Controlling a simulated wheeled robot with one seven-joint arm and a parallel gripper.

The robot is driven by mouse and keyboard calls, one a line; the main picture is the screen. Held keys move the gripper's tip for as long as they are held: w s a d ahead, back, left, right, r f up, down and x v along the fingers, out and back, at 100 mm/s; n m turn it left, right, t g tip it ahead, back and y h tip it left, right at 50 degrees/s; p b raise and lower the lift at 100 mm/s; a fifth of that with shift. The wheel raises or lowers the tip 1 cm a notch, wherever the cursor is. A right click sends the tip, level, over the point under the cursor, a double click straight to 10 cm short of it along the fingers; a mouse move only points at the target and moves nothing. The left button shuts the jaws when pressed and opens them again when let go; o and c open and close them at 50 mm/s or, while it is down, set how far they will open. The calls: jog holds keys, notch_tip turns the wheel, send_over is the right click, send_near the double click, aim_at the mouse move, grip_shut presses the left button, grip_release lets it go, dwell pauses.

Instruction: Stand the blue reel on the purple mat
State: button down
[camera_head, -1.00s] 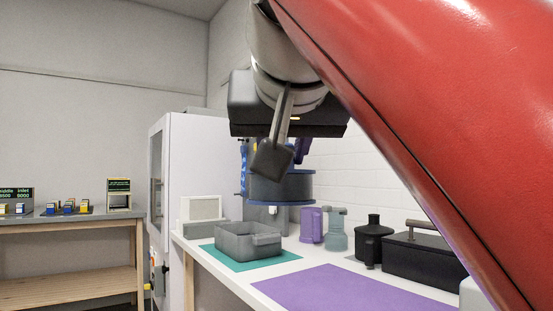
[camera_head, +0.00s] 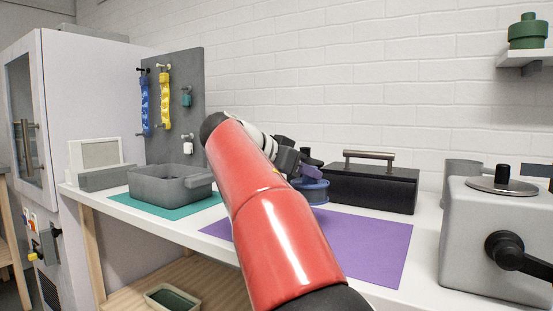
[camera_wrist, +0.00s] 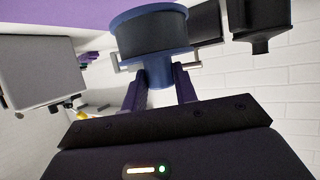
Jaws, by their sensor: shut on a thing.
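The blue reel (camera_head: 313,191), a dark drum between blue flanges, is low over the back part of the purple mat (camera_head: 370,245), partly hidden by my gripper. I cannot tell whether it touches the mat. In the wrist view the reel (camera_wrist: 152,37) sits between the purple fingers of my gripper (camera_wrist: 160,76), which is shut on its narrow blue hub. Part of the mat (camera_wrist: 45,18) shows at the upper left there. My red arm hides the mat's left middle in the head view.
A black case (camera_head: 365,187) stands close behind the mat. A grey machine with a crank (camera_head: 495,235) stands to the right. A grey tray (camera_head: 165,186) sits on a teal mat (camera_head: 150,207) to the left. The mat's front right part is bare.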

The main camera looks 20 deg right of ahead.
jog(key=shift+f, duration=0.1)
dwell(0.3)
notch_tip(320, 180, down, 6)
jog(key=b, duration=0.5)
jog(key=shift+r+b, duration=0.2)
jog(key=shift+b, duration=0.15)
jog(key=shift+f+b, duration=0.65)
dwell(1.3)
jog(key=c, duration=1)
grip_release()
jog(key=shift+a+r, duration=0.1)
jog(key=shift+r, duration=0.05)
jog(key=shift+p+v, duration=1.2)
jog(key=shift+v, duration=2.65)
